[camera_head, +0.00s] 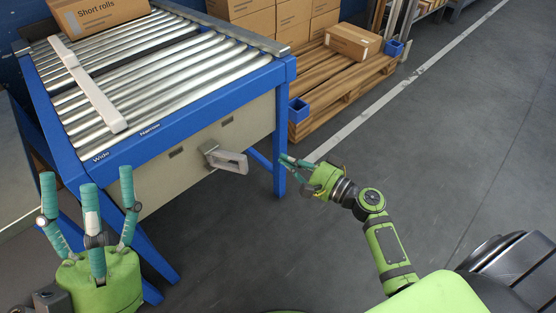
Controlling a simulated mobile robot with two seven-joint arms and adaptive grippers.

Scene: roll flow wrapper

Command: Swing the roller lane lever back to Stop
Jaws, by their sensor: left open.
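The roller lane (160,80) has a blue frame and steel rollers and stands at the upper left.
A white guide bar (88,85) lies across the rollers near the "Wide" and "Narrow" labels. A "Short rolls" carton (98,14) sits at the lane's far end. A wooden pallet (345,80) with cartons stands behind. The grey floor to the right is clear.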

